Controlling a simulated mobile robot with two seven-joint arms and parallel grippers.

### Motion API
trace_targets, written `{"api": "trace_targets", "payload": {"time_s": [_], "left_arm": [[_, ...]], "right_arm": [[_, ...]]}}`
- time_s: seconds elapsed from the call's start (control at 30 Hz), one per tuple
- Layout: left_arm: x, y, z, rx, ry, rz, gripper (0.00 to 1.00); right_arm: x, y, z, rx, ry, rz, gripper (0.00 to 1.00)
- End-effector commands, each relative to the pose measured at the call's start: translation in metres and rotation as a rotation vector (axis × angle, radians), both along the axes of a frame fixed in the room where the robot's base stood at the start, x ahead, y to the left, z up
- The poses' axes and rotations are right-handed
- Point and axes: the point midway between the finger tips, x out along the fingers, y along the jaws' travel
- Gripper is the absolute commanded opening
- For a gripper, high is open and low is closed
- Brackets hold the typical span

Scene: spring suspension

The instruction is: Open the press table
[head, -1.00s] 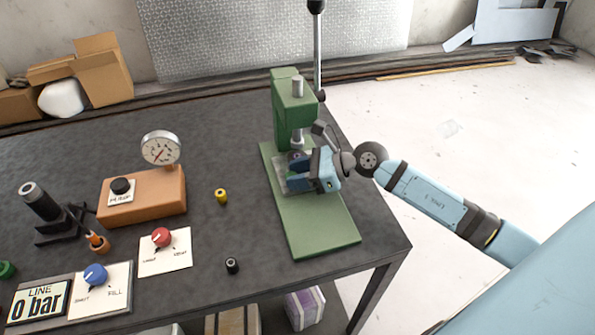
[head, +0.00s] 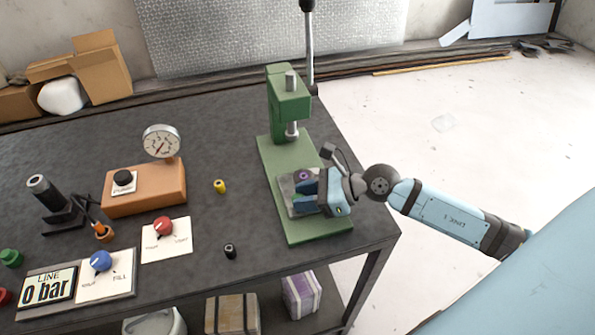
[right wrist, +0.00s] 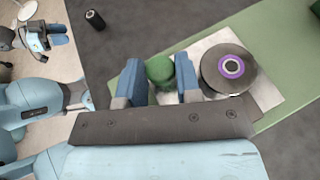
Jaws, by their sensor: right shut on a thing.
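The press (head: 287,103) is green, with a long green base (head: 320,230). The press table (head: 286,192) is a silver plate on that base, slid out in front of the ram (head: 291,130). A dark disc with a purple ring (head: 303,175) sits on the plate, and it also shows in the right wrist view (right wrist: 231,67). My right gripper (head: 310,196) is shut on the green knob (right wrist: 160,71) at the plate's edge, a finger on each side. My left gripper (right wrist: 58,33) shows small in the right wrist view, away from the press; its opening is unclear.
A black cylinder (head: 230,251) and a yellow one (head: 219,186) stand left of the press. An orange gauge box (head: 145,188) and panels with red (head: 163,225) and blue knobs (head: 100,261) are farther left.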

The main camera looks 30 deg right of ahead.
Motion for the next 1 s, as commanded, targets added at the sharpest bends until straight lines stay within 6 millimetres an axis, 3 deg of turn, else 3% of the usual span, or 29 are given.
{"api": "trace_targets", "payload": {"time_s": [0.2,0.57,0.6,0.63,1.0], "left_arm": [[0.003,0.000,0.014,-0.001,-0.008,0.000,0.43],[0.004,0.000,0.016,-0.002,-0.013,0.001,0.43],[0.004,-0.001,0.016,-0.002,-0.012,0.001,0.43],[0.004,0.000,0.015,-0.002,-0.011,0.000,0.43],[0.003,0.000,0.012,-0.001,-0.005,0.001,0.43]], "right_arm": [[-0.029,0.007,0.004,0.001,-0.007,-0.004,0.00],[-0.032,0.008,0.004,0.001,-0.011,-0.004,0.00],[-0.032,0.008,0.004,0.001,-0.011,-0.004,0.38],[-0.032,0.008,0.004,0.001,-0.011,-0.004,0.41],[-0.032,0.008,0.004,0.001,-0.009,-0.004,0.41]]}}
